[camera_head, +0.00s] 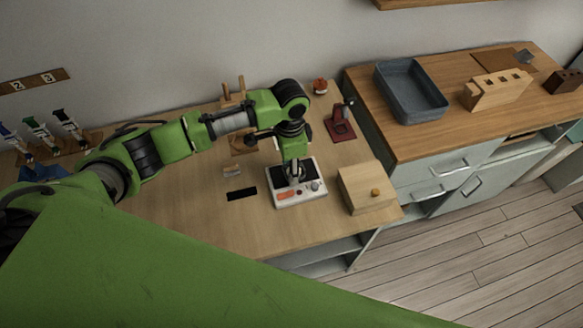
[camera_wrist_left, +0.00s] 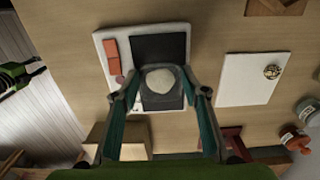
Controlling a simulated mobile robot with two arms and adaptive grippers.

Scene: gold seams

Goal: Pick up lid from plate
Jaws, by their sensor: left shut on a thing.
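A white hot-plate-like device (camera_head: 283,199) with a dark square plate and an orange bar sits on the wooden table. It also shows in the left wrist view (camera_wrist_left: 104,39). My left gripper (camera_head: 296,174) points down over it. In the left wrist view, its fingers (camera_wrist_left: 161,92) are shut on a round grey piece with a pale top (camera_wrist_left: 160,79), over the dark plate. I cannot tell whether this piece is the lid or whether it touches the plate. A white square plate (camera_wrist_left: 240,90) with a small round metallic piece (camera_wrist_left: 272,71) lies beside the device.
A wooden box with a knob (camera_head: 362,185) stands just right of the device, and a red stand (camera_head: 340,128) is behind it. A black strip (camera_head: 241,194) lies to the left. My right gripper (camera_wrist_left: 38,69) seems to show at the left wrist view's edge. The table's front is clear.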

